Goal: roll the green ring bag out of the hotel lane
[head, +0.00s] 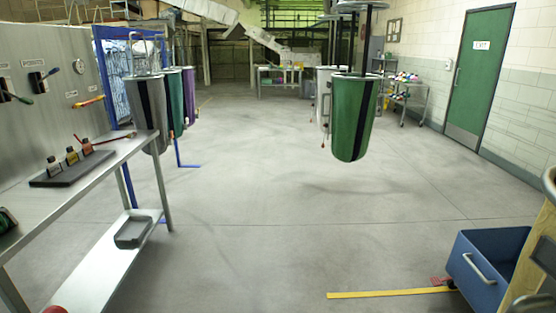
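A bright green bag (354,118) with a black vertical stripe hangs upright from a dark overhead hanger, right of centre, its bottom clear of the floor. White bags (324,92) hang just behind it, partly hidden by it. On the left, a grey bag (144,108) with a dark stripe hangs in front of a darker teal-green bag (174,100) and a purple bag (189,92). I cannot read any ring marking or lane label on the bags. My gripper is not in this view.
A steel bench (120,150) with a tool panel (50,95) fills the left. A blue bin (488,262) and wooden-edged cart stand at lower right by a yellow floor strip (390,293). A wheeled rack (408,98) stands behind right. The middle floor is clear.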

